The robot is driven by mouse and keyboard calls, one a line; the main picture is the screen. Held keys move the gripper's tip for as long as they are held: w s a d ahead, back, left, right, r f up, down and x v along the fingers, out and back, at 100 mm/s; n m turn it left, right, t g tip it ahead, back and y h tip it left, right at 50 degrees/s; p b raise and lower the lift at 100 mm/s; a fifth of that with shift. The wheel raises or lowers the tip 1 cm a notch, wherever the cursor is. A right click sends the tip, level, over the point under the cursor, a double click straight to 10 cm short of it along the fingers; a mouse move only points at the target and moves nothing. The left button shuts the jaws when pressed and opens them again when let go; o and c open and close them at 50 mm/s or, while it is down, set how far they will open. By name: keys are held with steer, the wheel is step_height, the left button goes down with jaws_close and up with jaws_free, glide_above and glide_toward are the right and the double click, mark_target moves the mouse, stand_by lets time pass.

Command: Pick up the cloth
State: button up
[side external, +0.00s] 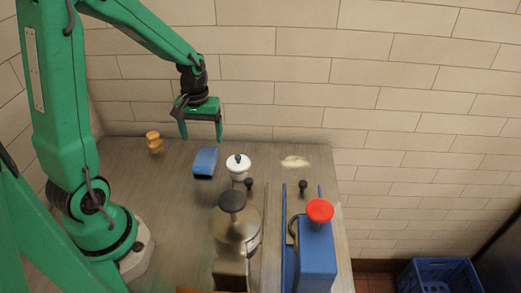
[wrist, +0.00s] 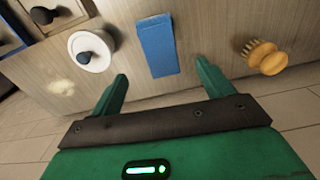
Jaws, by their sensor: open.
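The cloth (side external: 205,161) looks like a blue folded rectangle lying on the grey worktop, left of a white lidded pot. In the wrist view the cloth (wrist: 158,48) lies ahead of my fingertips, roughly centred across the gap between them. My gripper (side external: 202,136) is open and empty, fingers pointing down, above the worktop near its back edge. In the side view it appears higher than and behind the cloth, apart from it. The wrist view shows both green fingers of my gripper (wrist: 163,70) spread wide with nothing between them.
The white pot (side external: 238,168) with a dark knob stands close right of the cloth. A wooden brush (side external: 154,143) is farther left. A metal kettle (side external: 236,238) and a blue machine (side external: 316,255) with a red knob stand in front. A pale patch (side external: 295,161) lies right.

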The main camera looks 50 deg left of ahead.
mark_target(205, 156)
steer(key=shift+f, duration=1.4)
steer(key=shift+w+a+f, duration=0.1)
steer(key=shift+f, duration=2.5)
steer(key=c, duration=1.1)
steer(key=shift+o, duration=0.2)
steer(key=shift+r, duration=0.15)
